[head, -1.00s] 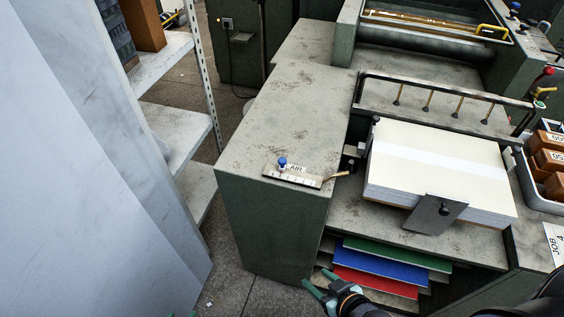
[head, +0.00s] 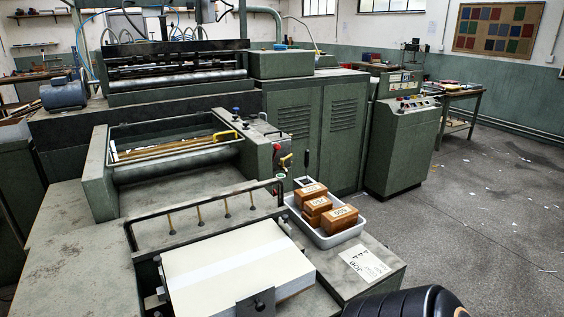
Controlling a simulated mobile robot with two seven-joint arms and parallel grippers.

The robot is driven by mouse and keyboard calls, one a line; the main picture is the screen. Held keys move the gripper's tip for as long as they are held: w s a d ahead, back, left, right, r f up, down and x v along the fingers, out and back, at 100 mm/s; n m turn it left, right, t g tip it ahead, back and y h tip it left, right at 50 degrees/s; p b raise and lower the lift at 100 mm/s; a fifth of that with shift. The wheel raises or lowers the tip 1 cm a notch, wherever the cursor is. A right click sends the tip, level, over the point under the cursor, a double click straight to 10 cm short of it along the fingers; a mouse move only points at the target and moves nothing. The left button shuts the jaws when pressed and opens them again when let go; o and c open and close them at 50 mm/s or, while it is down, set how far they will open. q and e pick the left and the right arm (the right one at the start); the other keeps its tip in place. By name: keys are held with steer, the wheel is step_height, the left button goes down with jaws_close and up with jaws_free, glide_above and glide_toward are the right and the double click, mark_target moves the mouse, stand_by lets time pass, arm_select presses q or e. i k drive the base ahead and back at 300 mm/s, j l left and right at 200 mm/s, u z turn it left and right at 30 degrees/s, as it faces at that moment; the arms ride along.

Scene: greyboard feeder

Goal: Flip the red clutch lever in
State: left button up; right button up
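A small red knob or handle (head: 277,147), which looks like the clutch lever, is on the side block of the green feeder in the head view, right of the rollers. A brass lever (head: 285,160) stands just below it and a dark upright handle (head: 306,162) to its right. The red part is small, so I cannot tell which way it is set. Neither of my grippers is in view. Only a black rounded part of my arm shows at the bottom edge, well apart from the red part.
A cream paper stack (head: 225,265) lies in front of the feeder. A white tray (head: 325,238) with wooden boxes (head: 338,217) stands on the ledge below the levers. A black rail (head: 205,215) crosses behind the stack.

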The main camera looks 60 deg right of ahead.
mark_target(277, 147)
steer(key=k+l+z, duration=0.1)
steer(key=l+z, duration=0.25)
steer(key=l, duration=0.55)
steer(key=l+z, duration=0.35)
steer(key=l, duration=0.55)
steer(key=i+l+z, duration=0.1)
steer(key=l+z, duration=0.2)
steer(key=l, duration=0.6)
steer(key=l+z, duration=0.1)
steer(key=z, duration=0.15)
